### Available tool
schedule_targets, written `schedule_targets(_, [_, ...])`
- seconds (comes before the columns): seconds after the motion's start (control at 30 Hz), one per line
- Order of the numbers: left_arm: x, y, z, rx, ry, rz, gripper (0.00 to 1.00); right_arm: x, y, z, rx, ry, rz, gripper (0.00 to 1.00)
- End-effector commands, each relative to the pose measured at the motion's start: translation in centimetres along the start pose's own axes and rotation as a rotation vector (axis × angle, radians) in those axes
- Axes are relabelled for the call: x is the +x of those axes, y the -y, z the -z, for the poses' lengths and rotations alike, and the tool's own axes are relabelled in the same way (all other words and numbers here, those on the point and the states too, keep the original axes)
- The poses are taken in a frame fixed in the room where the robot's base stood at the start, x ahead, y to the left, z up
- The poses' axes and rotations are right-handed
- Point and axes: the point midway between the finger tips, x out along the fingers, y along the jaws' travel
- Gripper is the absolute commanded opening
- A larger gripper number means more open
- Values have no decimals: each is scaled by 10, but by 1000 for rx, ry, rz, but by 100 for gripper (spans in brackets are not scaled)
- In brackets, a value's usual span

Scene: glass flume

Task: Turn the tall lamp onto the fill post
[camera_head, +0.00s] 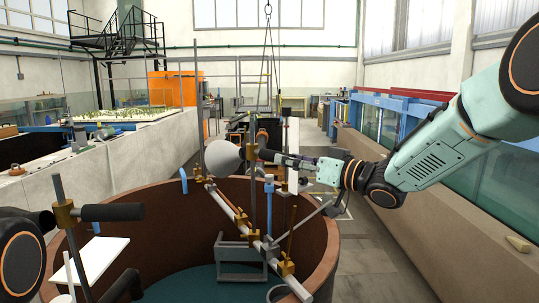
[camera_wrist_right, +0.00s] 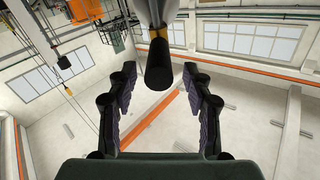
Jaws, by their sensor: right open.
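The lamp (camera_head: 222,158) shows as a pale grey dome over the far rim of the round brown tank. It sits beside a brass clamp (camera_head: 251,151) on an upright rod. A black handle (camera_wrist_right: 165,75) extends from the clamp side toward my right gripper. My right gripper (camera_head: 285,160) is level with the lamp, to its right. In the right wrist view its two fingers (camera_wrist_right: 160,72) are open, one on each side of the black handle, with gaps visible. I cannot tell which upright is the fill post. My left gripper is not in view; only my dark left-arm joint shows.
The brown tank (camera_head: 165,215) fills the foreground. A slanted metal rail (camera_head: 235,212) with brass clamps crosses it. A clamp with a black bar (camera_head: 110,212) and a white panel (camera_head: 95,262) stand at its left. A blue-framed glass flume (camera_head: 385,120) runs along the right.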

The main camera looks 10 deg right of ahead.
Motion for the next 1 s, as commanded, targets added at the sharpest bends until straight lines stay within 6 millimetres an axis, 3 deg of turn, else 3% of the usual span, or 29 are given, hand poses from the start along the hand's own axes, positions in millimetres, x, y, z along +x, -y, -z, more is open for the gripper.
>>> schedule_targets(0.2, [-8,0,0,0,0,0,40,35,2,0,-2,3,3,50])
schedule_targets(0.4, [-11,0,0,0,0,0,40,57,1,0,-1,2,2,50])
schedule_targets(0.77, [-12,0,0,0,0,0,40,66,1,0,1,1,2,50])
schedule_targets(1.0, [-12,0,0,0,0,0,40,66,1,0,1,1,2,32])
